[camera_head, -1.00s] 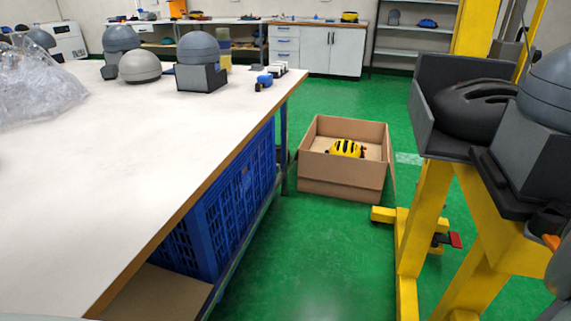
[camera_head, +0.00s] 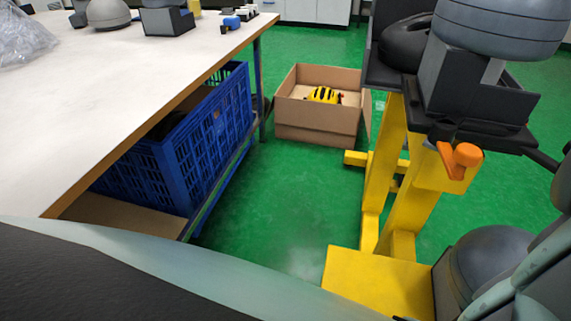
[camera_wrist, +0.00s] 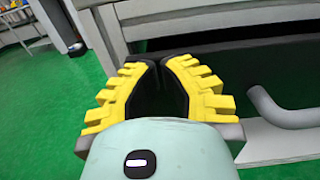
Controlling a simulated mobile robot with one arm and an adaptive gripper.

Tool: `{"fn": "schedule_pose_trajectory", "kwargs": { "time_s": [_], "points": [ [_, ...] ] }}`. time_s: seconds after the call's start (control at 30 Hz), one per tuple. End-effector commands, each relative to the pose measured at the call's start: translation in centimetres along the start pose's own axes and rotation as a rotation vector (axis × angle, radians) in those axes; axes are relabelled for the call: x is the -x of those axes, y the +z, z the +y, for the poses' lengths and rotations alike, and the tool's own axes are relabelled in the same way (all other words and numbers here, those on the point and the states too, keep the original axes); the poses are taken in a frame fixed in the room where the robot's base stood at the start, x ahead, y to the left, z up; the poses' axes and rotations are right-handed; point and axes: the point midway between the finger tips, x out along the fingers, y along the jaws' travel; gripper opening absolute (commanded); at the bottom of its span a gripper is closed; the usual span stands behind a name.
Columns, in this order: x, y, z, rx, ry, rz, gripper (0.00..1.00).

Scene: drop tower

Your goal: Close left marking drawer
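No drawer that I can identify as the left marking drawer shows in either current view. My gripper (camera_wrist: 161,62) shows in the wrist view as two yellow ribbed fingers with black pads. The fingers lean together at their tips, with a dark narrow gap lower down. No held object is visible between them. Beyond the fingers are a grey frame (camera_wrist: 190,20), a dark recess behind it, and a bent grey bar (camera_wrist: 281,112) to the right. I cannot tell whether these belong to a drawer. In the head view the gripper is not visible.
A white-topped table (camera_head: 90,110) stands left, with a blue crate (camera_head: 205,140) beneath it. A cardboard box (camera_head: 318,122) holding a yellow helmet (camera_head: 324,95) sits on the green floor. A yellow tower (camera_head: 385,165) stands right. Open floor lies between table and tower.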

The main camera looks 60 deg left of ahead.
Motion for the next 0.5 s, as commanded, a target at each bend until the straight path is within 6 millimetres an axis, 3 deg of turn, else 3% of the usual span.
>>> {"fn": "schedule_pose_trajectory", "kwargs": {
  "time_s": [0.33,0.5],
  "points": [
    [-0.1,0.0,0.0,0.000,0.001,0.001,0.00],
    [-1.8,-0.3,0.6,0.003,0.019,0.004,0.00]
  ]
}}
